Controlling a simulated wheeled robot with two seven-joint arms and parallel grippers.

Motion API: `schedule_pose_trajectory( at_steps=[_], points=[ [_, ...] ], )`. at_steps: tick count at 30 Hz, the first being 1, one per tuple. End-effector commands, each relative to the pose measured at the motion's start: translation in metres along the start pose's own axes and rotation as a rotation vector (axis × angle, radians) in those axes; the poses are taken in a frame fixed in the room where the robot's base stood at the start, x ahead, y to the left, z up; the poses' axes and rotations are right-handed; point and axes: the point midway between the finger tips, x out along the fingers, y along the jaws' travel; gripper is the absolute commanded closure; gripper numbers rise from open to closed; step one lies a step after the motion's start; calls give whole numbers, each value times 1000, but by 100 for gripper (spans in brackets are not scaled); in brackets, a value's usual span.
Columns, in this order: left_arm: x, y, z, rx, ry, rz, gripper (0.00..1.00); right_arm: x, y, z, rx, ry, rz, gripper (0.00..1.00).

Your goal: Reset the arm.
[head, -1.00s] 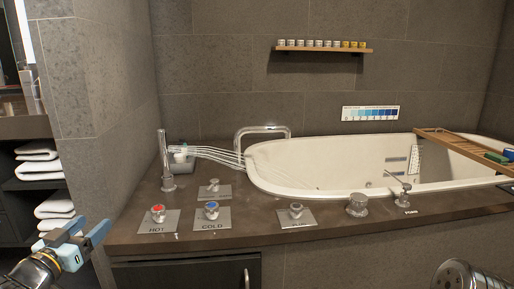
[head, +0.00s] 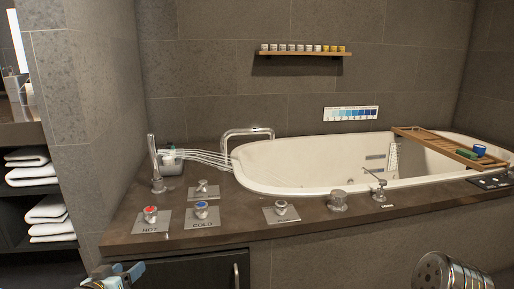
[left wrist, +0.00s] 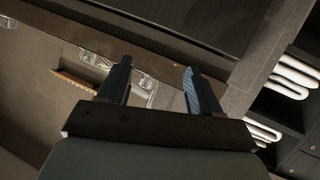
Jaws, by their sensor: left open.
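My left gripper (head: 122,274) shows only in part at the bottom left edge of the head view, in front of the dark cabinet below the tub deck. In the left wrist view its two fingers (left wrist: 158,85) are apart with nothing between them. It is clear of the deck and touches nothing that I can see. A metallic part of my right arm shows at the bottom right of the head view; my right gripper's fingers are not in view.
The stone deck (head: 240,228) carries the hot knob (head: 150,214), the cold knob (head: 201,209) and other fittings. The white bathtub (head: 300,182) has a wooden tray (head: 445,145) across it. Folded towels (head: 45,215) lie on shelves at the left. A bottle stands behind the spout.

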Motion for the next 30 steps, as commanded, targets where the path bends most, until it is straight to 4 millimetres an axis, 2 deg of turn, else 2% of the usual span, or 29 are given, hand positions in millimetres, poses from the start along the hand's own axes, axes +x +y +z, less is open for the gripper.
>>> schedule_pose_trajectory(
  at_steps=[3, 5, 7, 10, 12, 15, 18, 21, 30],
  points=[
    [21, 26, 54, -60, -157, 11, 36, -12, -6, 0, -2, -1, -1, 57],
    [28, 44, 90, -94, -260, 15, 36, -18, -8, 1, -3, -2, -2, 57],
    [29, 70, 140, -132, -405, 22, 36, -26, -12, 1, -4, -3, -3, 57],
    [14, 110, 216, -177, -635, 29, 36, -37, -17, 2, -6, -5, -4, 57],
    [-7, 136, 260, -197, -784, 34, 36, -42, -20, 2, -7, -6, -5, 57],
    [-40, 164, 308, -215, -961, 37, 36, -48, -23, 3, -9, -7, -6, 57],
    [-66, 182, 337, -224, -1080, 39, 36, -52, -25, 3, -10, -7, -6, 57],
    [-82, 190, 352, -229, -1143, 37, 36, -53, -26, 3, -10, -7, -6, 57],
    [-86, 192, 357, -230, -1160, 37, 36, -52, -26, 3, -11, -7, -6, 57]
  ],
)
